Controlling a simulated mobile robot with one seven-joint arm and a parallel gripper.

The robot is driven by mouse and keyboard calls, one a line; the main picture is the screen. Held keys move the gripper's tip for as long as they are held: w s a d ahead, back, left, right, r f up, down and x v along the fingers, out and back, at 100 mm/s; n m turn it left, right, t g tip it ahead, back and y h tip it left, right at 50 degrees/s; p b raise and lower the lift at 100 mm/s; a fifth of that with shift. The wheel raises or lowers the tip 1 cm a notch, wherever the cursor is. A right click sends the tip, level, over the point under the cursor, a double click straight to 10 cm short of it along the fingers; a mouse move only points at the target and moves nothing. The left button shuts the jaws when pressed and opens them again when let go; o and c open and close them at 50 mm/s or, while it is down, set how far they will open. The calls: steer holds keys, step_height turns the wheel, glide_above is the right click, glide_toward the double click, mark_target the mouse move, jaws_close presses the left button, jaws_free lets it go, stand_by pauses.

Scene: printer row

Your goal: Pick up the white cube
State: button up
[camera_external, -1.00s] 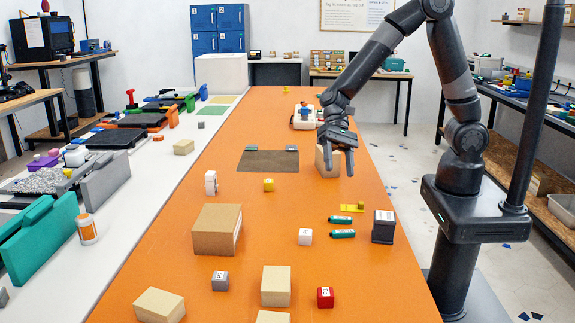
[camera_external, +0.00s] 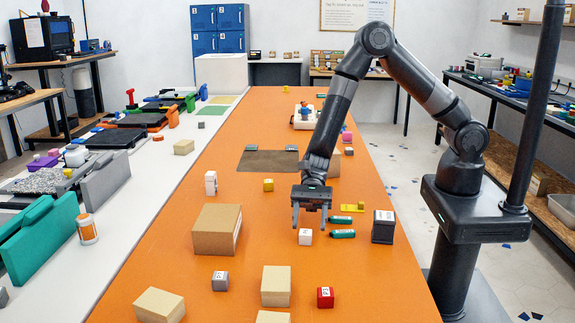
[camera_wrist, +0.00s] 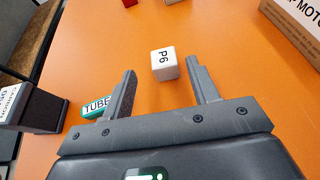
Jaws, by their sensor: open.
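The white cube (camera_external: 305,237) sits on the orange table, just below my gripper's fingers in the outside view. In the wrist view the white cube (camera_wrist: 164,64) shows a "P6" label and lies just beyond the fingertips, between their lines. My gripper (camera_external: 310,219) is open and empty, pointing down above the cube; its two fingers (camera_wrist: 160,76) stand wide apart in the wrist view. A gap between cube and fingers shows in the wrist view.
Green tubes (camera_external: 341,234) lie just right of the cube, with a dark box (camera_external: 383,226) beyond. A large cardboard box (camera_external: 217,230) stands to the left. A red cube (camera_external: 325,297) and grey cube (camera_external: 220,281) are nearer the camera.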

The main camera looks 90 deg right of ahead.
mark_target(306, 231)
steer(key=x, duration=0.6)
steer(key=shift+w+a+r, duration=0.15)
steer(key=shift+w+a, duration=0.05)
steer(key=shift+w, duration=0.1)
steer(key=c, duration=1)
